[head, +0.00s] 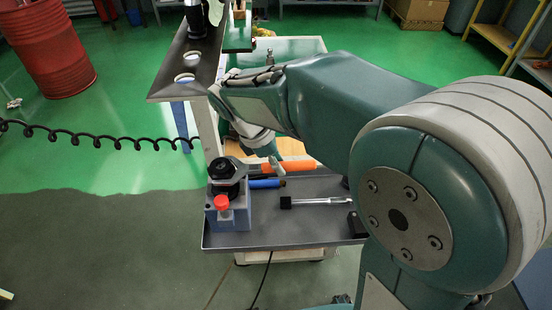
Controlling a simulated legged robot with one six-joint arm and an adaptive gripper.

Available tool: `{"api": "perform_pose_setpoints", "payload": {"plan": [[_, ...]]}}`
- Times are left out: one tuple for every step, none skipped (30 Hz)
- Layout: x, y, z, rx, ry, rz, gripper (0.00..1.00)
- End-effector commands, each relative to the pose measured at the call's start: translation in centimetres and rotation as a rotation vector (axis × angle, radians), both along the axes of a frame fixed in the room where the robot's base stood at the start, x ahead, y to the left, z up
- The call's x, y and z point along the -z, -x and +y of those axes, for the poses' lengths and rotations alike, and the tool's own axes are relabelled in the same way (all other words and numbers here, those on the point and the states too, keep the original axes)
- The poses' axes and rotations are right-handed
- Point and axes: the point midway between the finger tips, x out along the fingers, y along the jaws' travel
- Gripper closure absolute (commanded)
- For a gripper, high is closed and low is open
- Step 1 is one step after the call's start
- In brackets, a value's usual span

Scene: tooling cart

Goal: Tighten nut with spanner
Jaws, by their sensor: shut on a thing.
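The spanner (296,166) has an orange handle and lies level, pointing right above the tray. Its left end reaches toward a dark round part on the blue-grey fixture block (233,216); this dark round part appears to be the nut (224,168). I cannot tell whether the jaw is seated around it. My gripper (273,160) comes down from above and is shut on the orange handle. My arm hides most of the gripper and part of the spanner.
The grey cart tray (270,240) holds a blue-handled tool (266,183), a silver bar tool with a dark head (315,201) and a black block (356,224). A red knob (221,202) sits on the fixture's front. A dark shelf (185,60) rises behind, left of my arm.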

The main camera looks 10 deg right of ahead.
Motion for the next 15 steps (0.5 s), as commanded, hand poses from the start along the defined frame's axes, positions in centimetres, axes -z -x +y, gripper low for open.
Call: {"api": "perform_pose_setpoints", "payload": {"plan": [[-0.02, 0.04, -0.01, 0.002, 0.0, 0.0, 1.0], [-0.02, 0.04, -0.01, 0.002, 0.001, 0.0, 1.0], [-0.01, 0.04, 0.01, 0.002, 0.001, 0.0, 1.0], [-0.01, 0.04, 0.03, 0.002, 0.001, 0.0, 1.0], [0.0, 0.04, 0.05, 0.002, 0.001, 0.0, 1.0], [0.01, 0.04, 0.07, 0.001, 0.002, 0.001, 1.0], [0.01, 0.03, 0.08, 0.001, 0.002, 0.001, 1.0], [0.02, 0.03, 0.09, 0.003, 0.002, 0.001, 1.0], [0.02, 0.05, 0.09, 0.004, 0.002, 0.001, 1.0], [0.02, 0.08, 0.1, 0.007, 0.002, 0.001, 1.0], [0.02, 0.13, 0.11, 0.01, 0.001, 0.001, 1.0], [0.02, 0.22, 0.12, 0.017, 0.001, 0.0, 1.0], [0.02, 0.3, 0.13, 0.024, 0.001, 0.001, 1.0], [0.03, 0.38, 0.14, 0.03, 0.001, 0.0, 1.0], [0.03, 0.51, 0.15, 0.039, 0.001, 0.001, 1.0]]}}
